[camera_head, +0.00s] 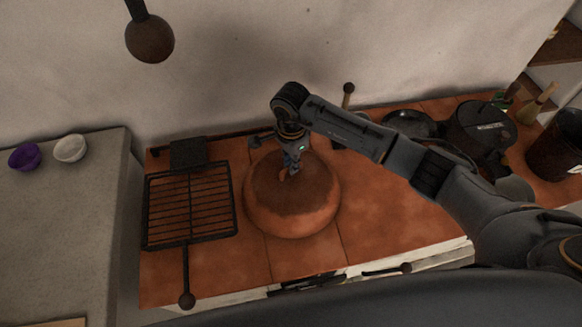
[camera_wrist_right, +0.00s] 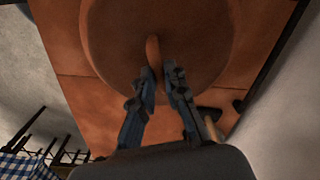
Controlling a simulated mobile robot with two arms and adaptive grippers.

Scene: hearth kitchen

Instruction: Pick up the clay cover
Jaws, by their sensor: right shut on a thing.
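The clay cover (camera_head: 300,222) is a round, domed terracotta piece with a darker top, sitting on the tiled counter in the head view. My right gripper (camera_head: 291,172) reaches down over its top from the right. In the right wrist view the clay cover (camera_wrist_right: 115,42) fills the upper middle, and my right gripper (camera_wrist_right: 159,80) is shut on its small upright handle (camera_wrist_right: 153,50). I cannot tell whether the cover is touching the counter or slightly raised. My left gripper is not in view.
A black grill rack (camera_head: 188,208) lies left of the cover. Dark pots (camera_head: 480,125) stand at the right back. A dark ball on a rod (camera_head: 150,38) hangs near the wall.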

